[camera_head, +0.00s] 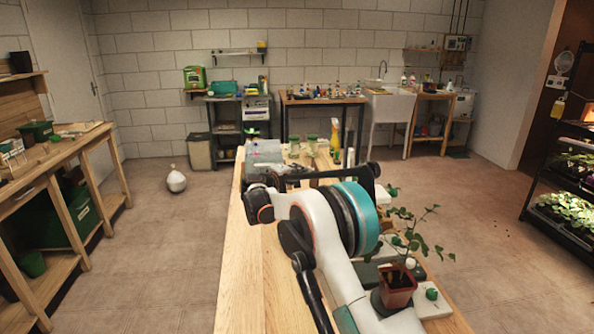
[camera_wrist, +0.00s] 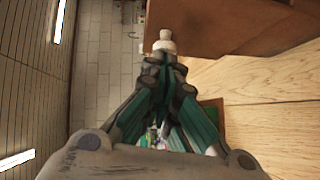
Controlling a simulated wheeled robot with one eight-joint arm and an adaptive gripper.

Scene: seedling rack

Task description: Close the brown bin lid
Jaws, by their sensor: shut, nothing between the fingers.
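In the wrist view a flat dark brown panel (camera_wrist: 235,25), which looks like the bin lid, spans the top right, beyond my fingertips. A pale round knob (camera_wrist: 165,41) shows at its left edge. My gripper (camera_wrist: 166,62) is shut and empty, with its tips right by the knob; I cannot tell whether they touch it. The lid's tilt and the bin under it cannot be made out. In the head view my arm covers part of the bench, and I cannot pick out the brown bin.
The wooden bench (camera_head: 245,290) runs away from me. A potted plant (camera_head: 396,287) stands close to my arm on the right. A grey box (camera_head: 265,151) and glass jars (camera_head: 294,149) stand at the far end. Open floor (camera_head: 160,240) lies left of the bench.

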